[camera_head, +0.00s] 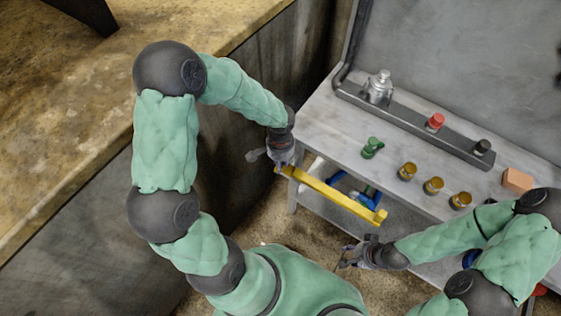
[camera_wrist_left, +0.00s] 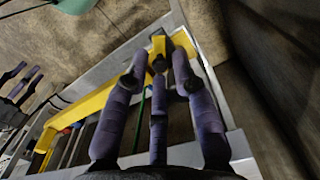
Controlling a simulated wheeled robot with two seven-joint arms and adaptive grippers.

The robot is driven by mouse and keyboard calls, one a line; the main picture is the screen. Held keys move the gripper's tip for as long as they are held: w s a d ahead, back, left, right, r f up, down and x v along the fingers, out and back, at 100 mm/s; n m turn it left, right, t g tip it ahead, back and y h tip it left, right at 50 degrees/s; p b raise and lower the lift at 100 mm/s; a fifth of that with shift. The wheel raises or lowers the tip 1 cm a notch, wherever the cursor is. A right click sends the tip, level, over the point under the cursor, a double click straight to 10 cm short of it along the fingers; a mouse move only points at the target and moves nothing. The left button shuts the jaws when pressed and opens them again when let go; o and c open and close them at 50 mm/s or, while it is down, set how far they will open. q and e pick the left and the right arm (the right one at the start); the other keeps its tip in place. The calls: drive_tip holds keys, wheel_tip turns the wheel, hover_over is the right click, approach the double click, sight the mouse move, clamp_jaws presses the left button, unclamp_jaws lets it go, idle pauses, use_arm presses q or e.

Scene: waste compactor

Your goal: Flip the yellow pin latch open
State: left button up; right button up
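The yellow pin latch (camera_head: 335,194) is a long bar across the front of the grey bench, below its top. In the left wrist view, the yellow bar (camera_wrist_left: 90,104) runs from lower left to an upright yellow end piece near the fingertips. My left gripper (camera_head: 275,161) is at the bar's left end, its fingers spread. In the wrist view, the left gripper's fingertips (camera_wrist_left: 160,62) stand apart around the end piece; I cannot tell whether they touch it. My right gripper (camera_head: 350,257) is open and empty, below the bar's right end.
The grey bench (camera_head: 318,118) carries a green knob (camera_head: 372,147), several brass-coloured knobs (camera_head: 433,186), a red button (camera_head: 435,121) and an orange block (camera_head: 517,180). A high stone-like wall (camera_head: 240,100) stands close to the left arm. Blue and green parts lie beneath the bar.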

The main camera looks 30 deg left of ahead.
use_arm(q)
clamp_jaws()
drive_tip(key=shift+m+p, duration=0.3)
drive_tip(key=shift+m, duration=0.2)
drive_tip(key=m, duration=0.1)
drive_tip(key=m+p, duration=0.1)
drive_tip(key=shift+s+d+r+m, duration=0.1)
drive_tip(key=shift+s+d+m, duration=0.1)
drive_tip(key=shift+m, duration=0.1)
drive_tip(key=shift+s+m+p, duration=0.2)
drive_tip(key=shift+m+p, duration=0.95)
drive_tip(key=shift+m, duration=0.85)
drive_tip(key=o, duration=0.5)
unclamp_jaws()
drive_tip(key=shift+o, duration=0.2)
drive_tip(key=shift+w, duration=0.1)
